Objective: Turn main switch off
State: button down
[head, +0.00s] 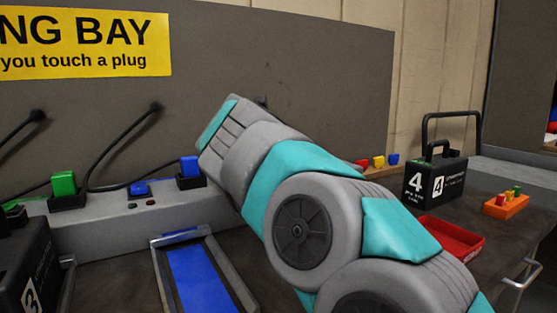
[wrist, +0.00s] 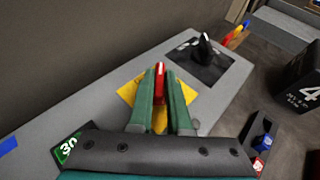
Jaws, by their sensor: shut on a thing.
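The main switch is a red handle (wrist: 160,70) on a yellow plate (wrist: 127,92), on top of the grey ledge in the wrist view. My gripper (wrist: 160,82) has its two green fingers on either side of the red handle and is shut on it. The handle lies lengthwise between the fingers, and its lower part is hidden by them. In the head view my own arm covers the switch and the gripper.
A black knob on a dark plate (wrist: 186,62) stands beyond the switch on the grey ledge (wrist: 110,105). A black box marked 4 (head: 425,187) and a red tray (head: 450,238) are at right. Plugs, including a green one (head: 63,183), and cables are at left.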

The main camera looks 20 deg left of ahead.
jog(key=n+y, duration=0.1)
jog(key=n+y+p, duration=0.1)
jog(key=y, duration=0.1)
jog(key=n+g+y+p, duration=0.1)
jog(key=n+y, duration=0.1)
jog(key=shift+d+r, duration=0.25)
jog(key=shift+d, duration=0.1)
jog(key=n+g+y, duration=0.1)
jog(key=n+y, duration=0.1)
jog(key=n, duration=0.1)
jog(key=shift+f+g+y, duration=0.15)
jog(key=shift+g+y, duration=0.25)
jog(key=shift+w+d+n+g+y, duration=0.15)
jog(key=shift+w+n+g+y, duration=0.05)
jog(key=shift+n+g+y, duration=0.8)
jog(key=shift+n, duration=0.3)
jog(key=c, duration=0.9)
grip_release()
jog(key=shift+o, duration=0.2)
jog(key=v, duration=0.7)
jog(key=shift+d, duration=0.4)
